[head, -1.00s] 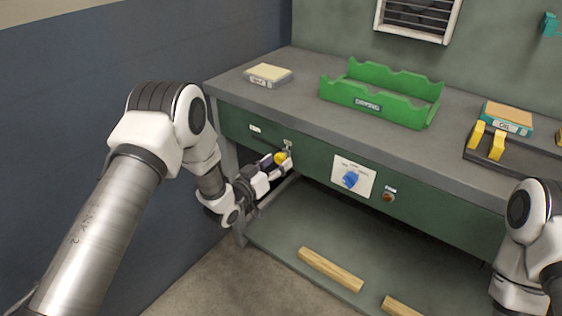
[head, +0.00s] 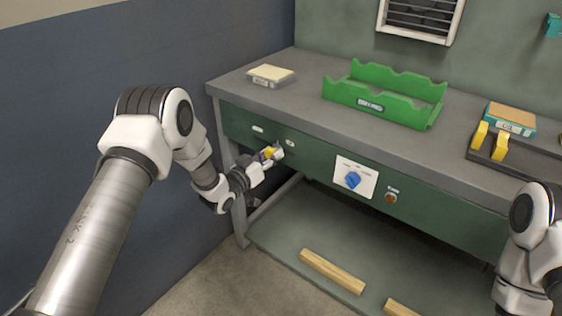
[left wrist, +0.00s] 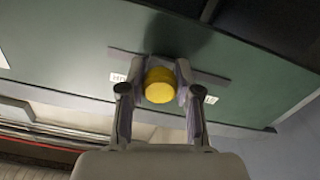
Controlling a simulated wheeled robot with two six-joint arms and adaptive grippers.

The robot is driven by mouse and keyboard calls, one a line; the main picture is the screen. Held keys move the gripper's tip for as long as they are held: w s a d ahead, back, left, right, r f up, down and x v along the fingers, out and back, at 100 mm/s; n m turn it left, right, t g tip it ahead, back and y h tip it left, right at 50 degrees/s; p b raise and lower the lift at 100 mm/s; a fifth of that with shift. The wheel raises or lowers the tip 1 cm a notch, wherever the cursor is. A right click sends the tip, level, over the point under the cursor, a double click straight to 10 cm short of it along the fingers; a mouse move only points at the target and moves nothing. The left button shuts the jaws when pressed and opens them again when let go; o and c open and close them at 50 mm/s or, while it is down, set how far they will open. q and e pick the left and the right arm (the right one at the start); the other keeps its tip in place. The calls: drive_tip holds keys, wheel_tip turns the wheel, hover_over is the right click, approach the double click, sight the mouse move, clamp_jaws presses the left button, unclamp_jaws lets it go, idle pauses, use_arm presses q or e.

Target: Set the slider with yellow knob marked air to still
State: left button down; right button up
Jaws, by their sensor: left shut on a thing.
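The slider's yellow knob (head: 268,153) is on the green front panel of the bench, near its left end. My left gripper (head: 274,153) is shut on it, one finger on each side. In the left wrist view the knob (left wrist: 159,86) sits between the fingertips, and a dark slot (left wrist: 211,76) runs out to both sides, the knob near its middle. Small white labels show by the slot; in the head view one is at the left (head: 258,129) and one at the right (head: 290,143). My right gripper is out of view.
Right of the slider are a blue rotary knob (head: 353,180) on a white plate and a reddish-brown button (head: 390,197). A green tray (head: 385,105) and a pale block (head: 270,75) are on the bench top (head: 300,95). Wooden bars (head: 332,270) lie on the lower shelf.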

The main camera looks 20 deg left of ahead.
use_arm(q)
drive_tip(key=w+a, duration=0.1)
drive_tip(key=a, duration=0.1)
drive_tip(key=w+a, duration=0.1)
drive_tip(key=a, duration=0.2)
drive_tip(key=a+b, duration=0.1)
drive_tip(key=a, duration=0.1)
drive_tip(key=shift+w+a, duration=0.25)
drive_tip(key=shift+w, duration=0.15)
drive_tip(key=shift+r, duration=0.3)
drive_tip(key=shift+w+a, duration=0.1)
drive_tip(key=c, duration=0.8)
unclamp_jaws()
drive_tip(key=shift+w+a+f, duration=0.1)
drive_tip(key=shift+f, duration=0.15)
approach(257, 138)
drive_tip(key=v, duration=0.5)
drive_tip(key=shift+s+a, duration=0.1)
drive_tip(key=shift+s, duration=0.15)
